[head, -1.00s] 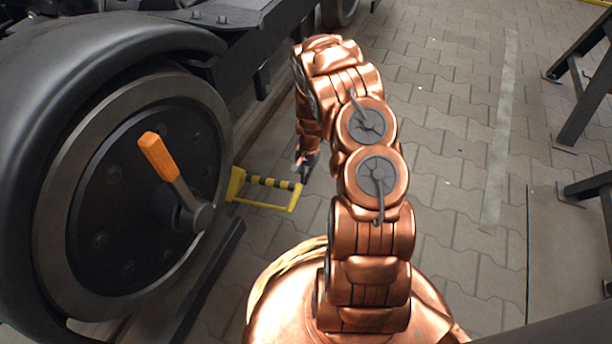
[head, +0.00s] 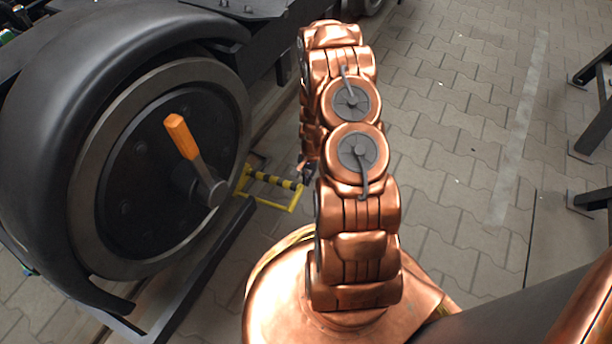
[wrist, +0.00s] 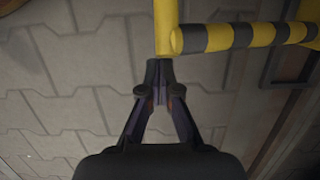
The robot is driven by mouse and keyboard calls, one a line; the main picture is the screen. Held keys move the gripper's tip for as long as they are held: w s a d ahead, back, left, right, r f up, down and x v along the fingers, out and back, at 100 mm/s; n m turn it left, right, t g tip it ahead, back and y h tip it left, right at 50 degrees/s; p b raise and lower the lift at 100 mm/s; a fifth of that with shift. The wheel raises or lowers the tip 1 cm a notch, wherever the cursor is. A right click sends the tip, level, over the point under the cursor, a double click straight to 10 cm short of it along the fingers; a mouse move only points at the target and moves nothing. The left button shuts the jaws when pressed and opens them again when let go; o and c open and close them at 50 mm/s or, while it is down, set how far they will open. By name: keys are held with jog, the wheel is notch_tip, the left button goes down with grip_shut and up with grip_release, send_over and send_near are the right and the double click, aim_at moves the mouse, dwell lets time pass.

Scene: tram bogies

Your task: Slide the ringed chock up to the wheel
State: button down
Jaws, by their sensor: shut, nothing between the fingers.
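The chock (head: 272,205) is a yellow frame with a black-and-yellow ringed bar. It stands on the paving just right of the black wheel (head: 115,205) in the head view. A small gap between them cannot be judged. In the wrist view the chock's ringed bar (wrist: 240,37) runs to the right from a yellow side bar (wrist: 165,25). My gripper (wrist: 160,70) is shut and empty, its fingertips at the near end of that side bar. Whether they touch it I cannot tell. In the head view my gripper (head: 306,172) is beside the chock's right end, partly hidden by my arm.
An orange-handled lever (head: 182,137) sticks out from the wheel hub. A dark rail (head: 205,265) runs along the floor below the wheel. Dark stands (head: 595,130) are at the right edge. Paving (head: 455,140) right of my arm is clear.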

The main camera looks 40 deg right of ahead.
jog(key=shift+s+a, duration=0.3)
jog(key=shift+a, duration=0.05)
jog(key=w+d+r+p, duration=0.2)
jog(key=d+r+p, duration=0.3)
jog(key=r, duration=0.6)
jog(key=shift+w+d, duration=0.4)
jog(key=shift+d, duration=0.25)
